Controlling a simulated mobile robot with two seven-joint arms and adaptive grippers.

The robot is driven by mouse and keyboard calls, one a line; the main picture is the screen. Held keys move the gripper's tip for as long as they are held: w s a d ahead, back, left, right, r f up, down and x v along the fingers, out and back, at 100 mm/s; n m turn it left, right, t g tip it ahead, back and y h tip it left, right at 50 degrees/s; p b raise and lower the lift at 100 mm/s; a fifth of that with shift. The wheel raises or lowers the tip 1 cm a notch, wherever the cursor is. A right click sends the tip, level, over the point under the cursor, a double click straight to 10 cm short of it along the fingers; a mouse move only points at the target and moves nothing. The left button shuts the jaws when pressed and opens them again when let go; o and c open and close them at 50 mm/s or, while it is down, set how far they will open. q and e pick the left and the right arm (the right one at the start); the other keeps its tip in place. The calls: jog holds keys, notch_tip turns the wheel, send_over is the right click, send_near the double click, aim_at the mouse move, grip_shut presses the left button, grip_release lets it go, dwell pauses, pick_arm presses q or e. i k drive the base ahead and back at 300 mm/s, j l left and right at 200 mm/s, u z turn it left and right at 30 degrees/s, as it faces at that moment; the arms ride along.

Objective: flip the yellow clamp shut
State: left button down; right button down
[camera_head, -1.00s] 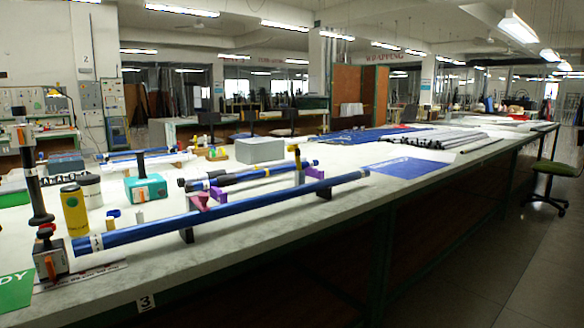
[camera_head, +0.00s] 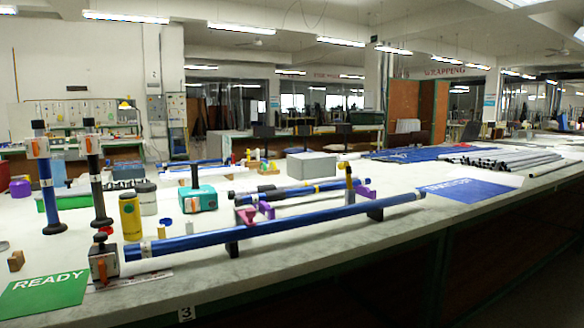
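A small yellow upright piece (camera_head: 349,177), which looks like the yellow clamp standing raised, is at the right part of the rod fixture on the table. It is next to a purple bracket (camera_head: 362,187), just behind the long blue rod (camera_head: 290,226). Its lower part is partly hidden by the rod, and its hinge is too small to make out. A shorter blue rod (camera_head: 300,190) with dark ends lies behind the long one, near a pink bracket (camera_head: 245,214). Neither of my grippers is in view.
A clamp block with an orange lever (camera_head: 103,262) stands at the long rod's left end. A yellow cylinder (camera_head: 130,217), teal box (camera_head: 198,198), grey box (camera_head: 311,165) and green READY mat (camera_head: 45,291) are on the table. Grey rods (camera_head: 500,158) lie at right.

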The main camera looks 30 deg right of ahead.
aim_at(346, 166)
jog(key=l+u, duration=0.2)
jog(key=l, duration=0.15)
jog(key=k+l+u, duration=0.1)
jog(key=l+u, duration=0.15)
jog(key=k+l+u, duration=0.2)
jog(key=l, duration=0.2)
jog(key=k+l+u, duration=0.15)
jog(key=l, duration=0.2)
jog(key=k+l+u, duration=0.1)
jog(key=l, duration=0.25)
jog(key=k+l+u, duration=0.15)
jog(key=l, duration=0.2)
jog(key=k+l, duration=0.25)
jog(key=l, duration=0.2)
jog(key=k+l, duration=0.25)
jog(key=l, duration=0.2)
jog(key=k+l+u, duration=0.1)
jog(key=k+l, duration=0.15)
jog(key=l, duration=0.25)
jog(key=k+l, duration=0.3)
jog(key=l, duration=0.15)
jog(key=k+l, duration=0.25)
jog(key=l, duration=0.15)
jog(key=k+l, duration=0.25)
jog(key=l, duration=0.2)
jog(key=u, duration=0.05)
